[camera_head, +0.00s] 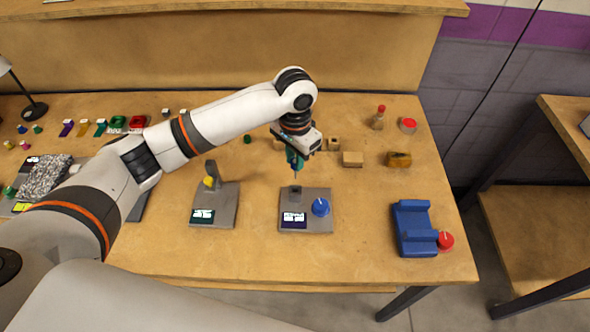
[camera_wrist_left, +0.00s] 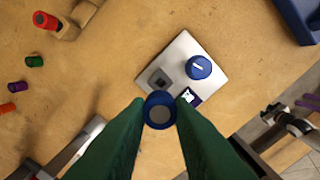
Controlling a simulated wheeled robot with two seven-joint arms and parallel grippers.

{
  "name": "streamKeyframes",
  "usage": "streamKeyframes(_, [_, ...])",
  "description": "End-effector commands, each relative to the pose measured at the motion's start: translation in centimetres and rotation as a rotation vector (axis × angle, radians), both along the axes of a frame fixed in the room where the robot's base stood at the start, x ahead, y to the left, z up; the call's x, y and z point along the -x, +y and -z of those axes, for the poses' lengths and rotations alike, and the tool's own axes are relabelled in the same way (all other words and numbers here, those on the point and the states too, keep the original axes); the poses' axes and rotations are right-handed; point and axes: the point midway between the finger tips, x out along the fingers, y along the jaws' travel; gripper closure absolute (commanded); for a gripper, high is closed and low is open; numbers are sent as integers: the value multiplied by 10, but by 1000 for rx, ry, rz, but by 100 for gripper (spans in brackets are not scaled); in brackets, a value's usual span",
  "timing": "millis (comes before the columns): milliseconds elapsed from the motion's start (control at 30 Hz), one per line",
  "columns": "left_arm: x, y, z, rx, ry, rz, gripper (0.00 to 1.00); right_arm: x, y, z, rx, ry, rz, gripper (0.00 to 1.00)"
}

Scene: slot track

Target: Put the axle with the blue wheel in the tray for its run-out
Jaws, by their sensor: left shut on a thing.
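My left gripper (camera_head: 296,160) has green fingers and is shut on the axle with the blue wheel. The blue wheel (camera_wrist_left: 159,110) shows between the fingertips in the left wrist view as a blue ring with a grey middle. In the head view a thin shaft points down below the fingers, just above the square grey socket of a grey device (camera_head: 318,223). Whether the shaft touches the socket I cannot tell. The device has a blue knob (camera_head: 320,207) and a small display; it also shows in the left wrist view (camera_wrist_left: 184,45). I cannot make out which thing is the tray.
A second grey device (camera_head: 226,213) with a lever stands to the left. A blue cradle (camera_head: 411,232) with a red knob (camera_head: 445,241) is at the right. Wooden blocks (camera_head: 352,159) and small coloured parts lie at the back. Bare table lies between the device and the cradle.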

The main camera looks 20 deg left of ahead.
Motion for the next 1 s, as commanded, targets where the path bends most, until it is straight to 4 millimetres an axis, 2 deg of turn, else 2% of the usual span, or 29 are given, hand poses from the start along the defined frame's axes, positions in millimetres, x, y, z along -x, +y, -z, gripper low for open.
streamKeyframes(200, [1, 0, -16, 0, 1, 0, 100, 0, 0, -6, 0, 1, 0, 64])
streamKeyframes(1000, [0, 0, -41, 0, 0, 0, 100, 1, 2, -39, -3, 1, 1, 64])
